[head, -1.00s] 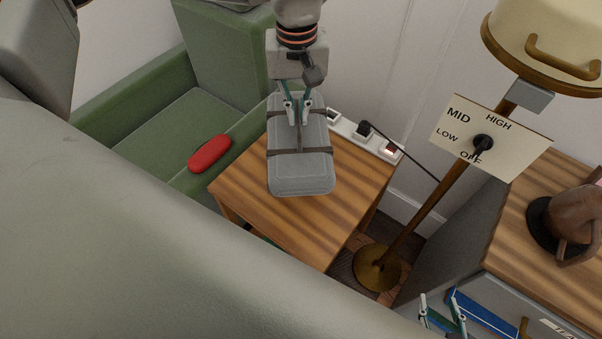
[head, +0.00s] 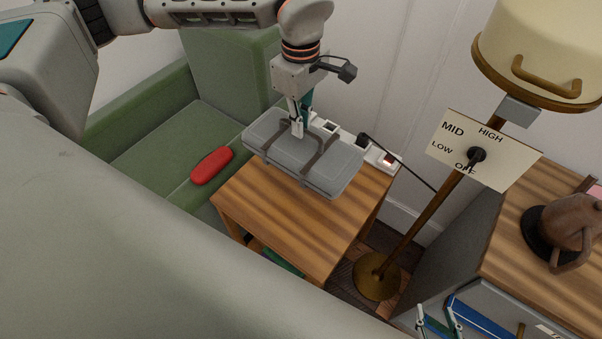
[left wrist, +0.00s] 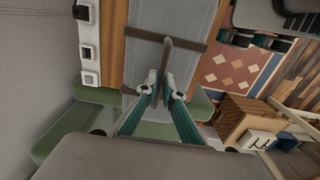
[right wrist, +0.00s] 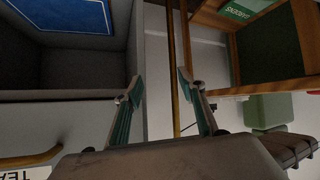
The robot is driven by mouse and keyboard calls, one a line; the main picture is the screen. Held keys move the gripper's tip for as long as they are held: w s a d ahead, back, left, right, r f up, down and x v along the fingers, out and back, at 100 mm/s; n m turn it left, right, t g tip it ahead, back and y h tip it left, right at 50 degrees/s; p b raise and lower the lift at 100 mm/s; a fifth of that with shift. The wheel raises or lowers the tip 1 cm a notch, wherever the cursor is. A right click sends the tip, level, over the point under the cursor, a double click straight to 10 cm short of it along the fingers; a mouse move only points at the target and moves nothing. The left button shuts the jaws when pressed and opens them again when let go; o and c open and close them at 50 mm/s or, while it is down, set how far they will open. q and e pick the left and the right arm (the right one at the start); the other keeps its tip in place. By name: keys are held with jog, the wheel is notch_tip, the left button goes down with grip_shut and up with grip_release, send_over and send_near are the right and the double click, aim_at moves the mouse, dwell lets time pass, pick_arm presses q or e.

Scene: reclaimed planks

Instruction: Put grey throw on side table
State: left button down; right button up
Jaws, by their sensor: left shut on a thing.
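The grey throw (head: 272,150) is a folded, strapped bundle. It is over the back part of the wooden side table (head: 285,222), and its left end sticks out past the table's left edge. I cannot tell whether it touches the top. My left gripper (head: 299,130) points down and is shut on the strap at the throw's middle. The left wrist view shows the fingers (left wrist: 160,94) closed around the strap, with the throw (left wrist: 168,22) beyond. My right gripper (head: 441,322) is at the lower right, away from the table; its fingers (right wrist: 153,88) are apart and empty.
A brass lamp (head: 412,225) with a dial sign (head: 485,150) and a cabinet with a brown jug (head: 570,225) stand right. The table's front is bare.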

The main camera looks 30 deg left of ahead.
pick_arm(q)
notch_tip(320, 180, down, 12)
jog(key=shift+r+b, duration=0.15)
jog(key=shift+b, duration=0.5)
notch_tip(320, 180, down, 4)
jog(key=shift+f+b, duration=0.1)
jog(key=shift+b, duration=0.2)
pick_arm(e)
jog(key=shift+w+d+f, duration=0.25)
jog(key=shift+w+f, duration=0.05)
jog(key=shift+f, duration=0.2)
pick_arm(q)
jog(key=shift+f, duration=0.15)
jog(key=c, duration=2.2)
grip_release()
pick_arm(e)
jog(key=shift+s, duration=0.1)
jog(key=shift+f, duration=0.15)
